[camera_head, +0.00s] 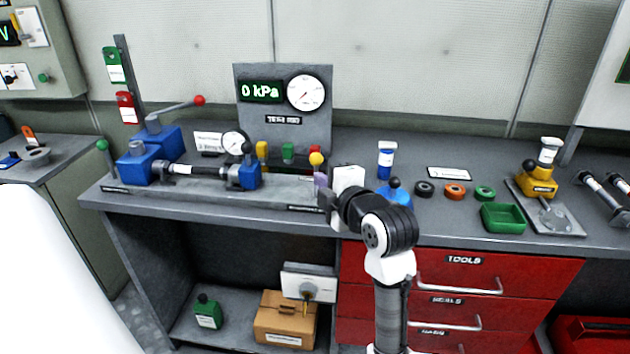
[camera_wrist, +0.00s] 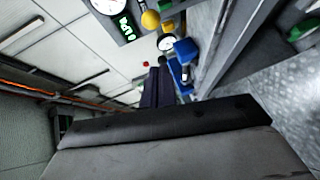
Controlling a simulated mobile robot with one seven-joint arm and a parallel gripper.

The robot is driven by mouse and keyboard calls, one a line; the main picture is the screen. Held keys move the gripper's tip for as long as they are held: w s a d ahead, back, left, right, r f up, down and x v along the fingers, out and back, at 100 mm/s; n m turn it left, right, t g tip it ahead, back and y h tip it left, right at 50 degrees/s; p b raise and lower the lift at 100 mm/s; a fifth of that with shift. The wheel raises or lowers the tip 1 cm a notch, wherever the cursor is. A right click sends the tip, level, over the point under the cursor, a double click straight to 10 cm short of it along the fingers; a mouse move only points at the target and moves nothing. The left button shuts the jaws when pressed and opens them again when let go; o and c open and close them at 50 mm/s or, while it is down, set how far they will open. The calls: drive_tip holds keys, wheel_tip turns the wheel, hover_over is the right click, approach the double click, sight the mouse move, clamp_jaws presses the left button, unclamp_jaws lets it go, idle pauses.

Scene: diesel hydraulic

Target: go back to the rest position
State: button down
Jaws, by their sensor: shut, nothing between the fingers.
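My gripper (camera_head: 322,190) is at the front edge of the grey workbench (camera_head: 240,203), at the right end of the test rig. My white and black arm hides part of the bench behind it. In the wrist view my gripper's dark fingers (camera_wrist: 157,87) are together and hold nothing. The yellow ball knob (camera_head: 316,158) stands just behind the gripper in the head view. The yellow ball (camera_wrist: 151,19) also shows near the top of the wrist view.
A gauge panel (camera_head: 284,125) reads 0 kPa. Blue clamp blocks (camera_head: 140,165) hold a cylinder at left. Red drawers (camera_head: 463,280) lie below.

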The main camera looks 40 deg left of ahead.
drive_tip(key=shift+b+v, duration=0.45)
drive_tip(key=shift+v, duration=1.75)
